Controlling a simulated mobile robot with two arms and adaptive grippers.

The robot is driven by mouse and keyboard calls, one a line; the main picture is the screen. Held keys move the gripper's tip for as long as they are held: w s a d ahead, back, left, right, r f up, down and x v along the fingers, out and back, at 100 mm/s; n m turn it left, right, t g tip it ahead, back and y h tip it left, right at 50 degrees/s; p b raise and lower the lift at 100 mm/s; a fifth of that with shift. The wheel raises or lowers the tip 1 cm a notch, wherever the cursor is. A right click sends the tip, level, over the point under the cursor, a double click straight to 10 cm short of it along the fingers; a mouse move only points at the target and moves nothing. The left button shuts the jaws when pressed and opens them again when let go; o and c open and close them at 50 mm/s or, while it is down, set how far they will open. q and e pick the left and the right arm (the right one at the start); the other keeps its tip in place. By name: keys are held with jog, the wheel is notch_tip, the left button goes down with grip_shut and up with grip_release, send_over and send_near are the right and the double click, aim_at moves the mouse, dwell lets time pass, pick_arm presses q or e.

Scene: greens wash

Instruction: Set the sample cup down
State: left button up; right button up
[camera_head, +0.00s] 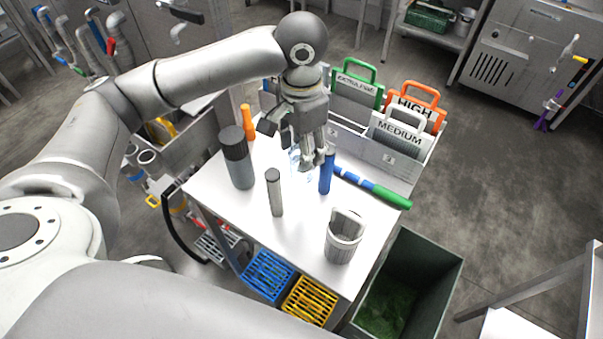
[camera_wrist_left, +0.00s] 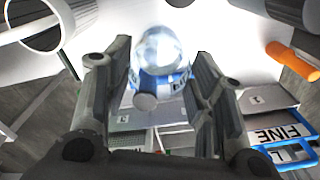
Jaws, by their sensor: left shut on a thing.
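The sample cup (camera_wrist_left: 160,55) is clear with blue markings and sits between the fingers of my left gripper (camera_wrist_left: 160,70) in the left wrist view. In the head view my left gripper (camera_head: 312,152) points down over the white table (camera_head: 300,232), shut on the cup. The cup (camera_head: 296,160) shows only as a faint clear shape there, mostly hidden by the fingers. I cannot tell whether its base touches the table. My right gripper is not in view.
A blue cylinder (camera_head: 326,174) stands close right of the gripper. A dark-capped bottle (camera_head: 238,160), a grey cylinder (camera_head: 274,192) and a ribbed metal cup (camera_head: 343,237) stand nearby. A blue-green rod (camera_head: 385,194) lies right. The labelled-card rack (camera_head: 388,157) is behind. The front middle table is clear.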

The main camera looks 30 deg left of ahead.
aim_at(302, 176)
pick_arm(q)
notch_tip(302, 176, down, 5)
jog(key=shift+w+f, duration=0.1)
jog(key=shift+w, duration=0.05)
jog(key=shift+f, duration=0.4)
notch_tip(302, 176, down, 4)
jog(key=shift+r+p, duration=0.1)
jog(key=shift+p, duration=0.3)
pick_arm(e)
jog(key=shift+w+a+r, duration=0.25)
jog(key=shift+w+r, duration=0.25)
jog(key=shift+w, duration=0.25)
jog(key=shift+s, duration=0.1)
pick_arm(q)
jog(key=o, duration=1.1)
